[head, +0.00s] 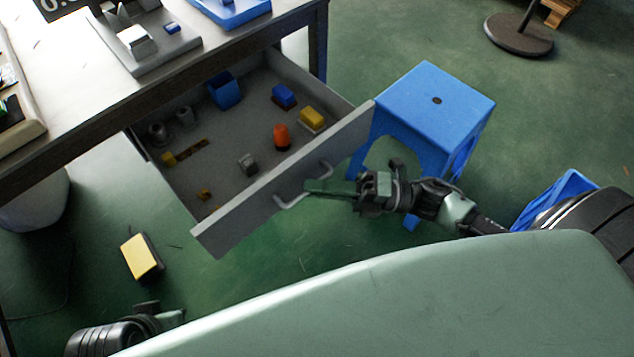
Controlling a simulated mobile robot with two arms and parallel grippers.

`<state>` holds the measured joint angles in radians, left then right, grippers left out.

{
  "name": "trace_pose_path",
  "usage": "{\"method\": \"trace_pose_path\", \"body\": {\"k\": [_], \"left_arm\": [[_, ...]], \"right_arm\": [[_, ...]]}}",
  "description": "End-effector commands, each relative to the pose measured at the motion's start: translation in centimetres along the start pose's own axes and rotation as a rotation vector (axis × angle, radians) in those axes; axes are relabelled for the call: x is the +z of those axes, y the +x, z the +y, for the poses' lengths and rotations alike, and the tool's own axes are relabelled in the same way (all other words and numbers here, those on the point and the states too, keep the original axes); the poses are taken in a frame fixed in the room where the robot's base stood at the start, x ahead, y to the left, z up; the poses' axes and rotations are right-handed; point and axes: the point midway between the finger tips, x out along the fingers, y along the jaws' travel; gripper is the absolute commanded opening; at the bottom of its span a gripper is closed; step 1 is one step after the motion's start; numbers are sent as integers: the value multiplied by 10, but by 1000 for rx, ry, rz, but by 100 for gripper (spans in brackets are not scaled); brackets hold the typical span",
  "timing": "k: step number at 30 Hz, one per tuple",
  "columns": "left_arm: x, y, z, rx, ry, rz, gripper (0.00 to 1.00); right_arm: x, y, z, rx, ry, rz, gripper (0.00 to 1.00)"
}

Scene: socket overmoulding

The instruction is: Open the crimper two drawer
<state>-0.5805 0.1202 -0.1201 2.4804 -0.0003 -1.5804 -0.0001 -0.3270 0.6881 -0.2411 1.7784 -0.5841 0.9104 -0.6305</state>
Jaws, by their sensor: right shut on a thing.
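The drawer (222,234) is pulled well out from under the workbench, and its inside shows. Its grey front carries a light handle (290,202) on the outer face. My right gripper (318,187) is at the handle's right part, with its fingers shut on it. The fingers hide part of the handle. My left arm shows at the bottom left, low and away from the drawer; its fingertips are not clear. Inside the drawer are a blue box (224,91), an orange cylinder (281,137), a yellow block (312,118) and several small parts.
The workbench (75,125) bears a grey device (138,42) and a blue tray (230,10). A blue stool (436,100) stands just right of the drawer, close to my right arm. A yellow-topped block (139,257) lies on the green floor. Floor below the drawer front is mostly clear.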

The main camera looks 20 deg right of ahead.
Motion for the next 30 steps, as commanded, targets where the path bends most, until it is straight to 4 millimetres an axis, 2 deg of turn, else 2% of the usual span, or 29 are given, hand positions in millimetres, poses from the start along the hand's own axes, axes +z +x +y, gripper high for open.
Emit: {"method": "trace_pose_path", "body": {"k": [8,9,11,12,23,30], "left_arm": [[0,0,0,0,0,1,0],[0,0,0,0,0,1,0],[0,0,0,0,0,1,0],[0,0,0,0,0,1,0],[0,0,0,0,0,1,0],[-1,-1,0,0,0,1,0]], "right_arm": [[2,-1,0,-2,-1,-4,0],[2,-1,0,-2,-1,-4,13],[2,-1,0,-2,-1,-4,30],[2,-1,0,-2,-1,-3,33],[1,-5,0,-2,0,-1,33],[1,-44,-1,-6,1,-3,33]]}}
